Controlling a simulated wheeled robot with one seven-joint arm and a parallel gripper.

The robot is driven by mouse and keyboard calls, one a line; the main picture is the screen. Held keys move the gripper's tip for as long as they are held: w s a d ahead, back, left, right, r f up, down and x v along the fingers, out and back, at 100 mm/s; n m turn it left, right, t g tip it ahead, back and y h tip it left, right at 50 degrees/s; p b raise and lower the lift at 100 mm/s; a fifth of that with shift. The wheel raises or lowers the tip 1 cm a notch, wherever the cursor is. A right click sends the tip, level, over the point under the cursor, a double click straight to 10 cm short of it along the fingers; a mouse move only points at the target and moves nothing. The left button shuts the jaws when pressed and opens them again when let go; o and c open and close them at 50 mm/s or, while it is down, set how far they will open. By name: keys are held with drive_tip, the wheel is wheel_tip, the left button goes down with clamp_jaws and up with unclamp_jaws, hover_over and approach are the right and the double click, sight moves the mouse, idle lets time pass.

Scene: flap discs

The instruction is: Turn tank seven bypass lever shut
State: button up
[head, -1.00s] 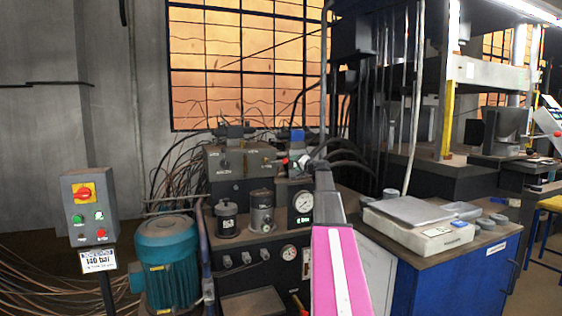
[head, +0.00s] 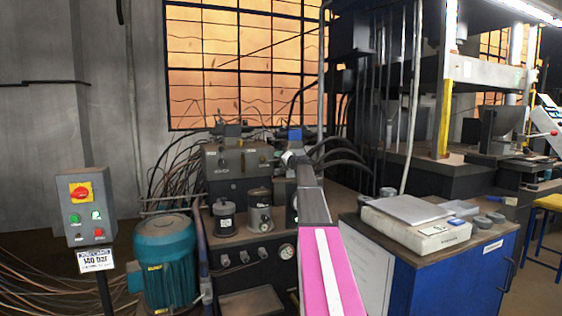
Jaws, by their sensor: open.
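My arm with its pink link reaches up to the hydraulic power unit (head: 225,190), in the middle of the head view. My gripper (head: 289,159) is a small pale shape at the arm's far end, in front of the unit's upper right part. It is open, but its fingers are hardly visible. I cannot make out the bypass lever or a tank seven label. The dark valve block (head: 222,160) on top of the unit has small fittings just left of my gripper.
A teal motor (head: 167,262) and a control box (head: 85,208) on a post stand at the left. A blue cabinet (head: 470,275) with a grey-white case (head: 418,228) on top stands close right of my arm. Hoses and cables crowd behind the unit.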

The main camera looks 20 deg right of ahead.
drive_tip(key=shift+c, duration=0.2)
clamp_jaws()
